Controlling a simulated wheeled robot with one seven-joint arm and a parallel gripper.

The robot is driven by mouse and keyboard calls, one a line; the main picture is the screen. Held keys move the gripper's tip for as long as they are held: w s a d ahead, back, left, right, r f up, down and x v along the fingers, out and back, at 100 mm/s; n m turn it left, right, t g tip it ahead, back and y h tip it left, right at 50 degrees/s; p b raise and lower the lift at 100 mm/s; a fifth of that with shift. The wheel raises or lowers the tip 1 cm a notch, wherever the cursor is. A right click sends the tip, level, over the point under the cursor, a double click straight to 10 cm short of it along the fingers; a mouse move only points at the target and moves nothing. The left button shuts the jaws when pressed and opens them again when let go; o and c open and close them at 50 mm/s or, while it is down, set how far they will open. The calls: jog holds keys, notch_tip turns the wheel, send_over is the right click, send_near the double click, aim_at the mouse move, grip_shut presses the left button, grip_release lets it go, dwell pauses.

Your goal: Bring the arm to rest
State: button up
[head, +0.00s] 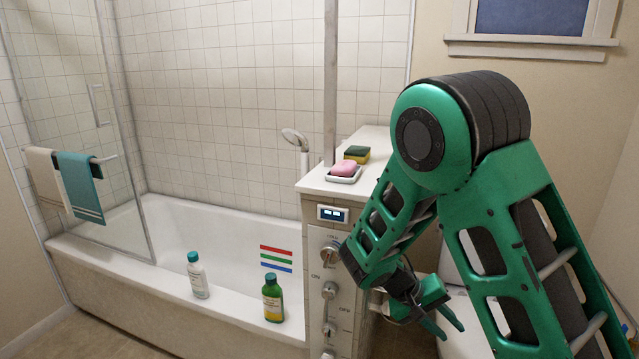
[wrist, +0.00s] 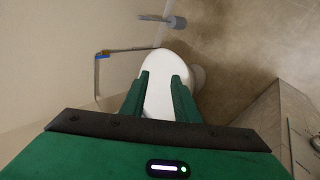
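My green arm reaches in from the right in the head view, bent at a high elbow. My gripper (head: 442,322) hangs at its end, to the right of the control panel (head: 328,285) on the narrow partition. In the wrist view my gripper (wrist: 160,82) shows two green fingers held apart, with nothing between them but the white toilet (wrist: 168,85) below. My gripper is open and empty.
The bathtub (head: 215,225) is at the left, with a white bottle (head: 197,277) and a green bottle (head: 272,298) on its rim. A pink soap (head: 344,168) and a sponge (head: 357,154) sit on the ledge. Tan floor (wrist: 235,40) is open near the toilet.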

jog(key=s+d+r+m+g+y, duration=0.1)
jog(key=s+d+r+m+y, duration=0.35)
jog(key=s+d+r, duration=0.7)
jog(key=s+r+t+y, duration=0.1)
jog(key=s+r+y, duration=0.3)
jog(key=s, duration=1.1)
jog(key=shift+s+a+m, duration=0.4)
jog(key=shift+a+m, duration=0.05)
jog(key=shift+w+f, duration=0.25)
jog(key=shift+w, duration=0.35)
